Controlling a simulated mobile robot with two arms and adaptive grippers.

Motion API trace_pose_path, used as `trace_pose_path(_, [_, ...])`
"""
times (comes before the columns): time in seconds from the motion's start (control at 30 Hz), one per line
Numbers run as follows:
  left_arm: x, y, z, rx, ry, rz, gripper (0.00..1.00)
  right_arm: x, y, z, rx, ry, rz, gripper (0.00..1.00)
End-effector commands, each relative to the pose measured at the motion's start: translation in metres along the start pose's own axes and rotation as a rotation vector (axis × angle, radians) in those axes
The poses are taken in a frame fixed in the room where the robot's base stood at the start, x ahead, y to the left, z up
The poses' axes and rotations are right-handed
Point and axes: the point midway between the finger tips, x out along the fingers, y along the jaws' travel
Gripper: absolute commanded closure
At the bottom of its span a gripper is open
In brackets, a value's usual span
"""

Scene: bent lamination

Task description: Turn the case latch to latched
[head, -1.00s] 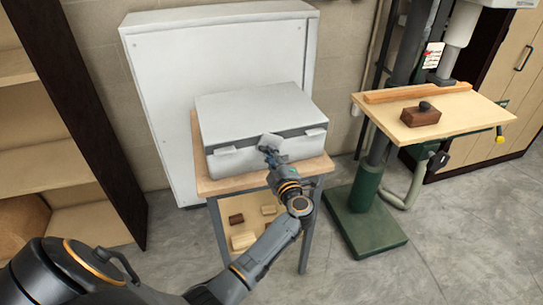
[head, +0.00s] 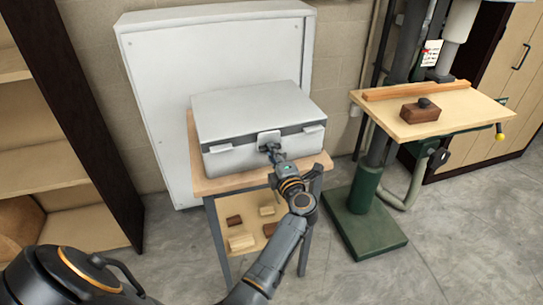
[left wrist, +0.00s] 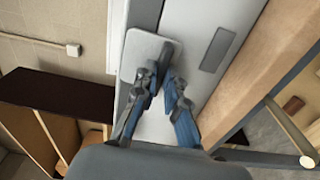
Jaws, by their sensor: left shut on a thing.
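The grey case (head: 250,115) lies closed on a small wooden-topped stand, with a dark band along its front seam. The case latch (head: 268,136) is a pale plate at the middle of the front, roughly level across the seam. My left gripper (head: 273,150) is at the latch from the front. In the left wrist view the latch plate (left wrist: 138,52) is large at the top, with a dark raised grip on it. My left gripper (left wrist: 161,76) is shut on that grip; the fingers partly hide it. My right gripper is not in view.
The stand's top (head: 311,167) has a narrow free strip before the case. A white cabinet (head: 220,50) stands close behind. A drill press table (head: 440,118) with a wooden block (head: 420,116) is at right, and shelves (head: 45,165) at left.

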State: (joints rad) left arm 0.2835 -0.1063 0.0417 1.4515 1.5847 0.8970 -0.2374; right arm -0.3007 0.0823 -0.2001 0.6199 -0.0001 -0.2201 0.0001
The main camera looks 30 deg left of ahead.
Motion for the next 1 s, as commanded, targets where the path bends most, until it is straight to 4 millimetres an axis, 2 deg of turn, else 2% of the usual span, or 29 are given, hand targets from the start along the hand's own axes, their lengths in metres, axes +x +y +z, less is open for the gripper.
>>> trace_pose_path(0.57, [-0.0007,-0.0016,0.0015,-0.049,-0.001,-0.003,1.00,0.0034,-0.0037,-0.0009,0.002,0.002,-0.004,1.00])
trace_pose_path(0.6, [-0.0007,-0.0016,0.0015,-0.049,-0.001,-0.003,0.87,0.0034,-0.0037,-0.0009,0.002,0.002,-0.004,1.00])
trace_pose_path(0.7, [-0.0007,-0.0015,0.0015,-0.048,-0.001,-0.003,0.67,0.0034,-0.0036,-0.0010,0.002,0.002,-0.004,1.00])
trace_pose_path(1.0, [-0.0003,-0.0002,0.0012,-0.044,0.000,-0.001,0.66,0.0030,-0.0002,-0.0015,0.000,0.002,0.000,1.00])
